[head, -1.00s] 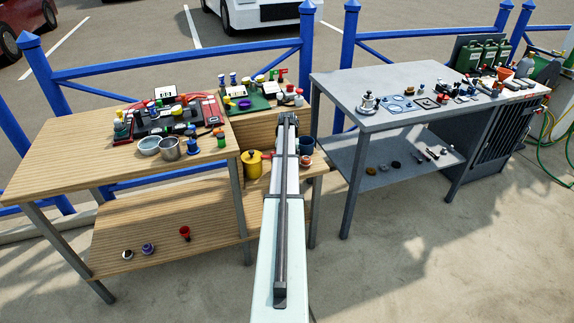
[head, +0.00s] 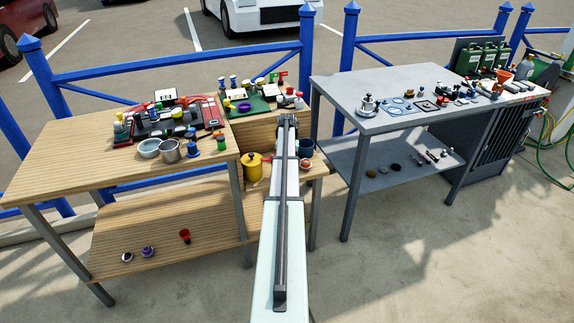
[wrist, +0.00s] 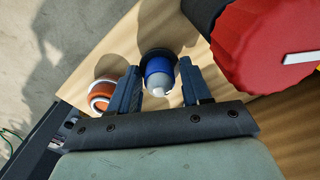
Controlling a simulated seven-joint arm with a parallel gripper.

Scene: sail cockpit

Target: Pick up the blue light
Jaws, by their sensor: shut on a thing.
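The blue light (wrist: 157,82) shows in the wrist view as a short blue body with a pale grey-white nose and a dark ring at its far end. My gripper (wrist: 160,66) has one finger on each side of it and is shut on it. It is over or on a wooden surface (wrist: 135,35); I cannot tell whether it touches the wood. In the head view my arm reaches toward the lower wooden bench, and the arm hides the gripper's fingers and the light.
An orange-and-white round thing (wrist: 102,95) lies just left of the left finger. A large red thing (wrist: 258,40) is close at the right. In the head view, a yellow pot (head: 252,165) and a dark blue cup (head: 306,147) flank my arm. A grey table (head: 345,95) stands right.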

